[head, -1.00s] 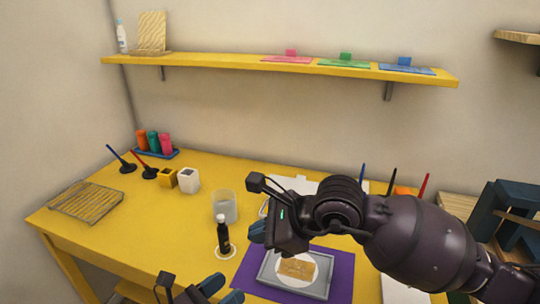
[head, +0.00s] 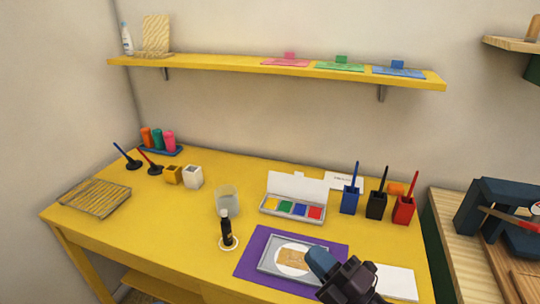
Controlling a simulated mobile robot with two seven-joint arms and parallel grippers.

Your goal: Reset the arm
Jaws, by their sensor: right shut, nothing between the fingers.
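My right gripper (head: 318,262) is at the lower middle of the head view, over the right side of a grey tray (head: 268,252). Its fingers look shut with nothing held. The tray lies on a purple mat (head: 252,263) and holds a white disc with a tan piece (head: 291,259), partly hidden by the gripper. An open inkpad box (head: 293,209) with yellow, green, blue and red pads stands behind the mat. My left gripper does not show.
A black bottle (head: 226,231) and a translucent cup (head: 227,201) stand left of the mat. Blue (head: 350,202), black (head: 376,206) and red (head: 404,210) holders stand at the right. A wire rack (head: 95,198) lies at the left. The table's front left is clear.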

